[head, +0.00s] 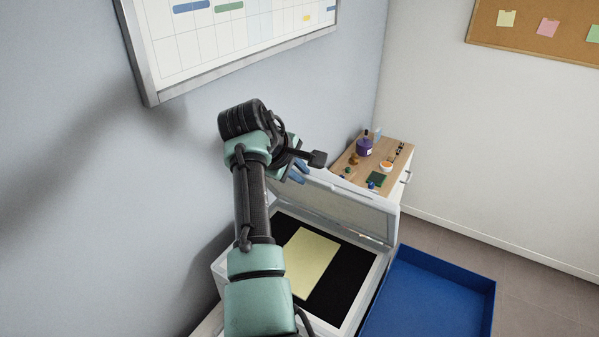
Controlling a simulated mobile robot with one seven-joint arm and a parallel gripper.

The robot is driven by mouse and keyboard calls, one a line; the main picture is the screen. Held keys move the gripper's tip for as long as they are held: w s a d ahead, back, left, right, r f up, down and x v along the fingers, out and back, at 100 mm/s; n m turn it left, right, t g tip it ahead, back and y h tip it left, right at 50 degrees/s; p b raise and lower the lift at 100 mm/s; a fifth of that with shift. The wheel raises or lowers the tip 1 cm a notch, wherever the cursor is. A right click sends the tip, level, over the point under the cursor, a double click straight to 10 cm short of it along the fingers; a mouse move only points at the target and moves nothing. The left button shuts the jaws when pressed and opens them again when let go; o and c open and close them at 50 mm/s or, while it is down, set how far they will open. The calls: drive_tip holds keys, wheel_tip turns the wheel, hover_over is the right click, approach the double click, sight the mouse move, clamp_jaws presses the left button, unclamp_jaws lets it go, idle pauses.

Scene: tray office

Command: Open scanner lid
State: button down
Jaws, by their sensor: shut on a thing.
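The scanner (356,313) stands below my arm. Its lid (345,206) is raised steeply along the far side of the scanner, showing its inner face. A yellow sheet (306,263) lies on the black scanner bed (350,267). My gripper (297,174) is at the upper left part of the lid, shut on its edge as far as I can see. My arm covers the left part of the scanner, and the exact contact of the fingers is partly hidden.
A blue tray (428,299) lies right of the scanner. Behind the lid, a wooden-topped cabinet (398,158) holds a purple pot (364,147) and several small items. A whiteboard (235,40) hangs on the left wall, close above my arm. Floor (530,280) at right is clear.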

drive_tip(key=c, duration=0.9)
unclamp_jaws()
drive_tip(key=b+v, duration=0.4)
drive_tip(key=v, duration=0.9)
